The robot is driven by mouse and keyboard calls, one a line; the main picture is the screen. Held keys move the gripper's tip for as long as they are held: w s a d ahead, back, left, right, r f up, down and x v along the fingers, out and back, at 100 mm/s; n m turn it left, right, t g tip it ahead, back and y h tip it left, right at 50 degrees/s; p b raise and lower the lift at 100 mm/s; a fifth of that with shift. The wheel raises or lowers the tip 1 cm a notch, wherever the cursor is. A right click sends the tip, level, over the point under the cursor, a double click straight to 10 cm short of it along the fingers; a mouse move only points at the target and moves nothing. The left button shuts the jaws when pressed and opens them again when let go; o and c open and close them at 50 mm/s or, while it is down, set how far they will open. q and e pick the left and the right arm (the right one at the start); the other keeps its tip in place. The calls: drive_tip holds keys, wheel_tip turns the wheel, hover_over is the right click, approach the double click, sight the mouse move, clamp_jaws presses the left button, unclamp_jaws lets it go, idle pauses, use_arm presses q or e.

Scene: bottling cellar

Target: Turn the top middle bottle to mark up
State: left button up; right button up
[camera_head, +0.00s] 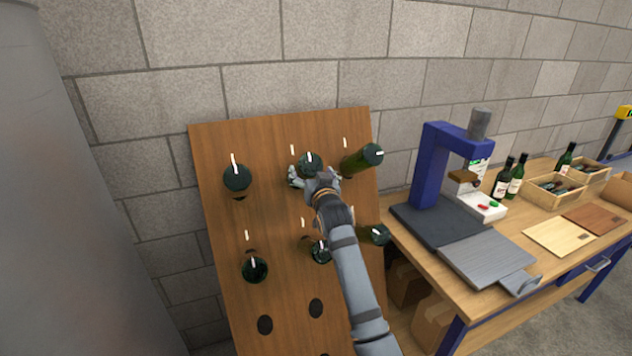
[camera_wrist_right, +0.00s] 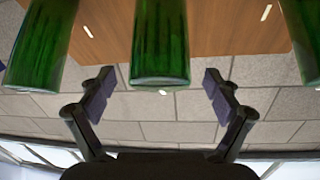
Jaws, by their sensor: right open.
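The top middle bottle (camera_head: 310,161) sits in the top row of the wooden rack board (camera_head: 285,215), base outward. A white mark on its dark base looks roughly upright. My right gripper (camera_head: 313,178) is open at this bottle and partly covers it. In the right wrist view the green bottle (camera_wrist_right: 160,40) comes between the two spread fingers, with a gap on each side. Only a small white bit of its mark shows there at the base edge. My left gripper is not in view.
The top left bottle (camera_head: 237,179) and top right bottle (camera_head: 364,159) flank it; the right one's mark lies nearly level. Lower bottles (camera_head: 255,270) sit beneath, partly behind my right arm. A workbench (camera_head: 410,255) with a blue press (camera_head: 428,165) stands to the right.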

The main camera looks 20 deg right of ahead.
drive_tip(key=s, duration=0.8)
drive_tip(key=shift+s+a, duration=0.25)
drive_tip(key=shift+a, duration=0.1)
